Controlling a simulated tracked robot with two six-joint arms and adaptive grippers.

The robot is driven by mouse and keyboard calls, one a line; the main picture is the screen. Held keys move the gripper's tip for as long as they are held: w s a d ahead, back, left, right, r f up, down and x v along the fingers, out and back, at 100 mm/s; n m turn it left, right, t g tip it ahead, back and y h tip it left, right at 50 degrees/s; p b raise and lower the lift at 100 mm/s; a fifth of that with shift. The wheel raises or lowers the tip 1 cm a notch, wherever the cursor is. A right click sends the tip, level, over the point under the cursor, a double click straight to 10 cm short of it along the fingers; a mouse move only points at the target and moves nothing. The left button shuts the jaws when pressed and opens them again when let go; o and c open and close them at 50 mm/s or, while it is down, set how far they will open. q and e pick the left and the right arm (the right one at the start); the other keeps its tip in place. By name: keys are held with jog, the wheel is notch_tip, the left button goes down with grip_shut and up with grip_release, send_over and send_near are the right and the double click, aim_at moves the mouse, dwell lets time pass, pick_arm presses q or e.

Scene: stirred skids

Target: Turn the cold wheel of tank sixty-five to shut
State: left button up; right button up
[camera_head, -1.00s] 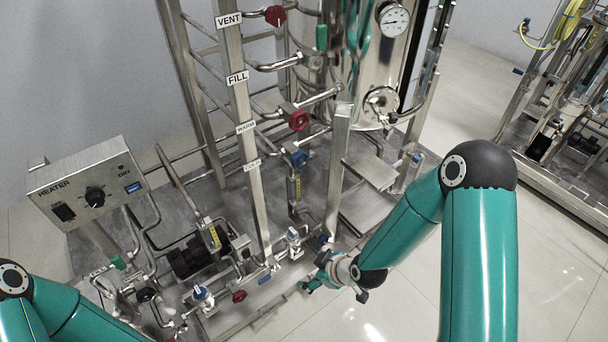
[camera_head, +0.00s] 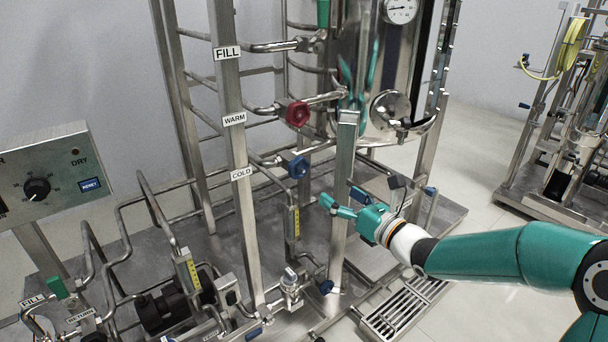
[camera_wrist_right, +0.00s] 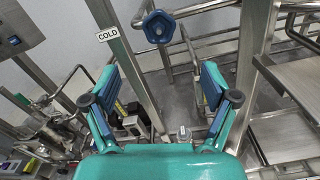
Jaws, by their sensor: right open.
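The blue cold wheel (camera_head: 298,167) sits on a pipe to the right of the COLD label (camera_head: 241,174) on the steel upright. In the right wrist view the blue wheel (camera_wrist_right: 158,27) shows ahead of my fingers, near the top edge, beside the COLD label (camera_wrist_right: 107,34). My right gripper (camera_head: 342,202) is to the right of the wheel and a little lower, apart from it. In the right wrist view its two fingers (camera_wrist_right: 158,88) are spread with nothing between them. My left gripper is not in view. No tank number can be read.
A red wheel (camera_head: 298,113) is above the blue one, by the WARM label (camera_head: 234,119). A steel post (camera_head: 342,190) stands close behind my right fingers. The heater box (camera_head: 45,175) is at the left. Another skid (camera_head: 560,150) stands at the far right, past open floor.

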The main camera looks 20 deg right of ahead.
aim_at(301, 170)
jog(key=x, duration=1.5)
jog(key=shift+w+a+f, duration=0.1)
jog(key=shift+w+a, duration=0.1)
jog(key=shift+w, duration=0.15)
